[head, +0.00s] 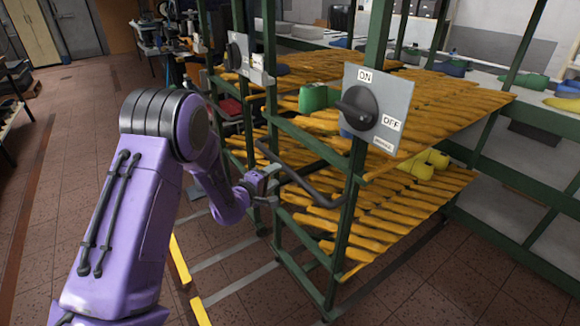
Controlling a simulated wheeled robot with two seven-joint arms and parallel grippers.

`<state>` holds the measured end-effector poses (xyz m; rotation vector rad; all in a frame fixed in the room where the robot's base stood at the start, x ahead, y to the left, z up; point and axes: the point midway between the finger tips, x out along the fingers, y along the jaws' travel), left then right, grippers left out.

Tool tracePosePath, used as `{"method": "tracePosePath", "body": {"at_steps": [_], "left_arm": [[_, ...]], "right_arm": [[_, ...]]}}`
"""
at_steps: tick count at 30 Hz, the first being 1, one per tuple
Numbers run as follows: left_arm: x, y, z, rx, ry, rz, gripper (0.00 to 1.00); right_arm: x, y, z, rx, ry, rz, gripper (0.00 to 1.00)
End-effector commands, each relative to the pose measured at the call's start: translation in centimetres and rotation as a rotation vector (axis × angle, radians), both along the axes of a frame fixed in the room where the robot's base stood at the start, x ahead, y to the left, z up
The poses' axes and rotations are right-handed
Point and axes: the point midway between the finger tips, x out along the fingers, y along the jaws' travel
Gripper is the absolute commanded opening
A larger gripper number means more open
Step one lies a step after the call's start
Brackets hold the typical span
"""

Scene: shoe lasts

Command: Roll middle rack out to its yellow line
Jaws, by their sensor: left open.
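A green-framed rack (344,232) with orange-yellow slatted shelves stands right of centre in the head view. A grey plate (378,107) with a black knob, marked ON and OFF, is on its front. A dark bent handle bar (318,194) sticks out below the plate. My left gripper (271,186) is open and empty, close to the left end of the bar; I cannot tell whether they touch. Yellow floor lines (180,259) and (200,312) lie left of the rack. I cannot tell which rack is the middle one. My right gripper is out of view.
Another rack (272,98) with its own knob plate (238,52) stands behind. Grey strips (238,292) run along the floor from the racks towards the yellow lines. Shelves with shoe lasts (563,104) stand at the right. The tiled floor at the left is mostly clear.

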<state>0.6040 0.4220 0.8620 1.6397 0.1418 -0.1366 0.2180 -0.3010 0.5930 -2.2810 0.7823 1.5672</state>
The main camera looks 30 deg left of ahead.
Motion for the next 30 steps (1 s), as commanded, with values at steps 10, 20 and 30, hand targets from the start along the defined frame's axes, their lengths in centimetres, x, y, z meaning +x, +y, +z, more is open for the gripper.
{"method": "tracePosePath", "body": {"at_steps": [10,20,30], "left_arm": [[7.4,-0.3,-1.6,0.003,0.003,-0.004,0.51],[9.3,-0.3,-1.9,0.000,0.004,-0.004,0.51],[9.3,-0.3,-1.9,0.000,0.004,-0.003,0.00]], "right_arm": [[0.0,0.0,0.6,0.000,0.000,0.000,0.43],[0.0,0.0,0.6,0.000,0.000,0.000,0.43],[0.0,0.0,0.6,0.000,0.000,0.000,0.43]]}}
